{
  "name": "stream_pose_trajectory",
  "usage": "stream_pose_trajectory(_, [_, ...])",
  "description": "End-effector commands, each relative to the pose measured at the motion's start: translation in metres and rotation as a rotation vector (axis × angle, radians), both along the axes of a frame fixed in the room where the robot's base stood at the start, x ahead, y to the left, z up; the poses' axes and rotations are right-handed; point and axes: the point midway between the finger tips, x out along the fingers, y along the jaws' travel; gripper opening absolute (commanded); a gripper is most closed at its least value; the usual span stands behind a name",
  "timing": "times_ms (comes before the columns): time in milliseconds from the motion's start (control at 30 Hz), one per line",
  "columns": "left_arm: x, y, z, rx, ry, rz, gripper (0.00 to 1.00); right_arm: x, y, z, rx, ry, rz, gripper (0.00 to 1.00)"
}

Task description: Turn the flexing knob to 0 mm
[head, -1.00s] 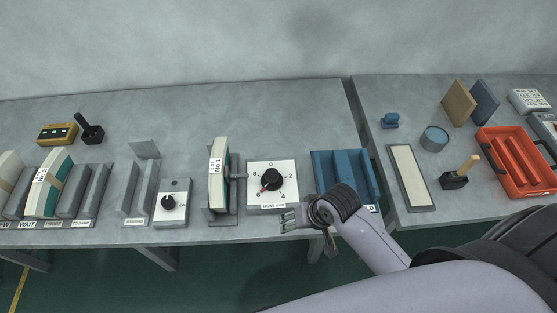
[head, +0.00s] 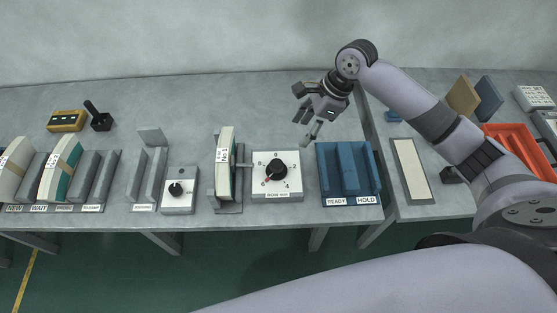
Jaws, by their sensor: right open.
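A white box with a black dial knob (head: 276,170) stands near the table's front edge, with figures around the dial. The red mark on the knob points to the lower left. The label on its front is too small to read surely. My right gripper (head: 304,116) is open and empty, above the table, behind and to the right of the dial box and apart from it. My left gripper is not in view.
A smaller box with a black knob (head: 176,189) stands further left. A grey stand holds a pale curved piece (head: 225,165) just left of the dial box. A blue holder (head: 345,158) labelled READY and HOLD stands to its right.

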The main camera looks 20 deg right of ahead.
Motion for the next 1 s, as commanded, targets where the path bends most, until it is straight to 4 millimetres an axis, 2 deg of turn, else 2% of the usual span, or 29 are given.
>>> stream_pose_trajectory(167, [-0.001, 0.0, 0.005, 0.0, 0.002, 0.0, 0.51, 0.001, 0.009, -0.019, 0.002, 0.006, -0.002, 0.54])
stream_pose_trajectory(700, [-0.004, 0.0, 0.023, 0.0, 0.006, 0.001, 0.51, 0.013, 0.051, -0.125, 0.001, 0.003, -0.001, 0.54])
stream_pose_trajectory(800, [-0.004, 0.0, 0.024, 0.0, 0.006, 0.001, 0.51, 0.015, 0.057, -0.14, 0.001, 0.003, -0.001, 0.54])
stream_pose_trajectory(1000, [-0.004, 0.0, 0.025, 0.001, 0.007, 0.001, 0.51, 0.017, 0.063, -0.156, 0.0, 0.0, 0.0, 0.54])
